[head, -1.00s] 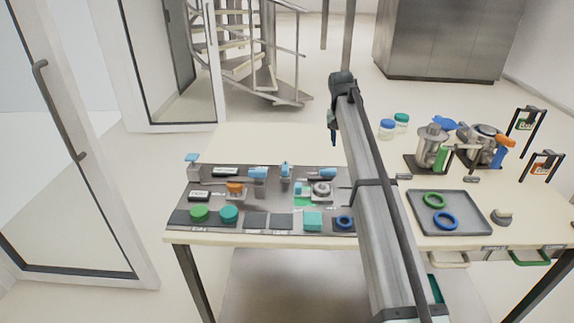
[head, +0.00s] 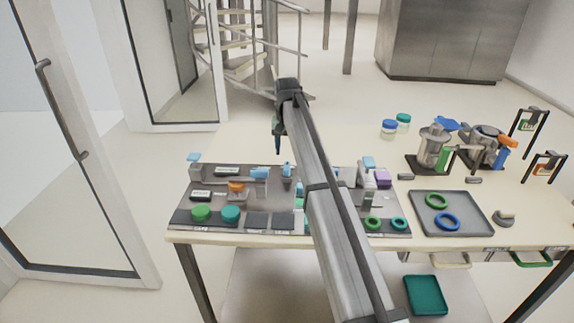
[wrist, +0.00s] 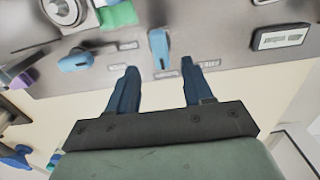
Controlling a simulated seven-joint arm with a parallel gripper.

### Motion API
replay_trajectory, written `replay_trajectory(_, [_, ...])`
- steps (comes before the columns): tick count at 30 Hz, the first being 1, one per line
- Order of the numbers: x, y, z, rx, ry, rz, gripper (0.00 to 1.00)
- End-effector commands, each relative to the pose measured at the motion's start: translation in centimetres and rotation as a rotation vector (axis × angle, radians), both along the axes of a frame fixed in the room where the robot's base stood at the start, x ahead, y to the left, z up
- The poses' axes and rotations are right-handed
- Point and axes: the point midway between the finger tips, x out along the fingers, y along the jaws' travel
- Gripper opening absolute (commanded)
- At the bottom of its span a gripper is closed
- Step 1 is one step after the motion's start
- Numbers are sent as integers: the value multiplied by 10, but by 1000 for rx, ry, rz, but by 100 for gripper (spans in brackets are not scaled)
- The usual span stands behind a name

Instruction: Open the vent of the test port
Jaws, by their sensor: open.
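A row of light-blue vent handles sits along the back of the grey panel (head: 262,198). One small upright blue handle (head: 286,169) is below my gripper (head: 278,150) in the head view. In the wrist view this blue handle (wrist: 159,45) lies just beyond and between the two fingertips of my gripper (wrist: 157,75), apart from them. The fingers are open and empty. A second blue handle (wrist: 76,60) lies to its left in the wrist view, and another blue handle (head: 260,173) in the head view. The small labels are unreadable, so I cannot tell which is the test port.
An orange-topped fitting (head: 237,187) and green caps (head: 201,212) stand on the panel's left. A purple block (head: 382,178) is on its right. A grey tray (head: 469,228) with green and blue rings and metal vessels (head: 434,150) stand further right.

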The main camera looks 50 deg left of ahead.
Motion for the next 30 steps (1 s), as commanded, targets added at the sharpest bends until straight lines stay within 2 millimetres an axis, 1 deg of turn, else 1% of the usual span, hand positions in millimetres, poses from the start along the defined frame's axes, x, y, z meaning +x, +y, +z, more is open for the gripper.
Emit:
replay_trajectory(1, [0,-1,-11,-2,1,0,51])
replay_trajectory(6, [0,-1,-38,-1,0,0,51])
replay_trajectory(13, [0,0,-61,0,0,0,51])
replay_trajectory(18, [0,0,-68,0,0,0,51])
replay_trajectory(26, [0,0,-69,0,0,0,51])
replay_trajectory(28, [0,0,-69,0,0,0,46])
replay_trajectory(30, [0,0,-69,0,0,0,40])
